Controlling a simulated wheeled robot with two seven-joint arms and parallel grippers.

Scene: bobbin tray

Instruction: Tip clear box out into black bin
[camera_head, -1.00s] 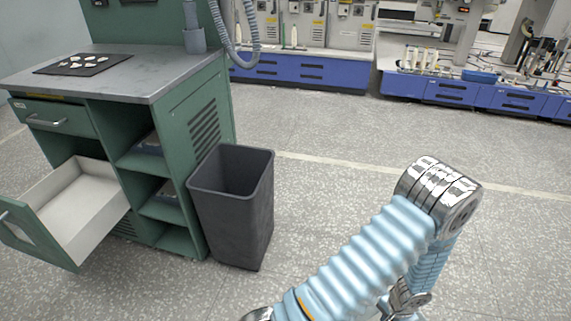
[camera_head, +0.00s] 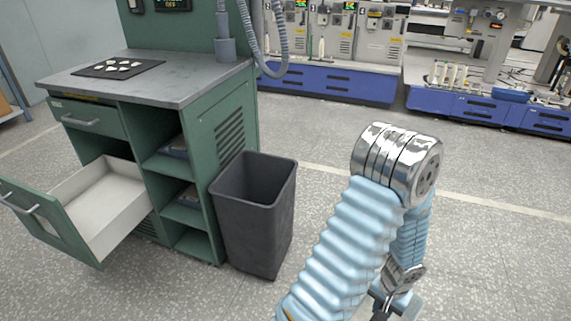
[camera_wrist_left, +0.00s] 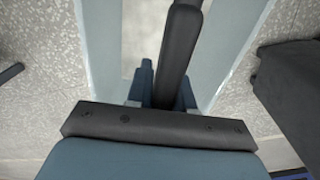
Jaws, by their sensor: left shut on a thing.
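The black bin (camera_head: 255,215) stands upright on the floor against the right side of the green cabinet, its open top showing no contents from here. In the left wrist view a dark bin-like shape (camera_wrist_left: 290,90) is at the right edge. My left gripper (camera_wrist_left: 165,88) is shut on a dark bar, apparently the handle of the clear box. The box's pale see-through walls (camera_wrist_left: 103,45) show on both sides of the bar, apart from the dark shape. What the box holds, and its tilt, I cannot tell. The box is not seen in the head view.
The green cabinet (camera_head: 225,140) has an open drawer (camera_head: 95,205) sticking out at left. A black mat (camera_head: 118,68) with small white pieces lies on its top. Blue-fronted benches (camera_head: 330,84) stand at the back. Floor right of the bin is free, apart from my blue-sleeved arm.

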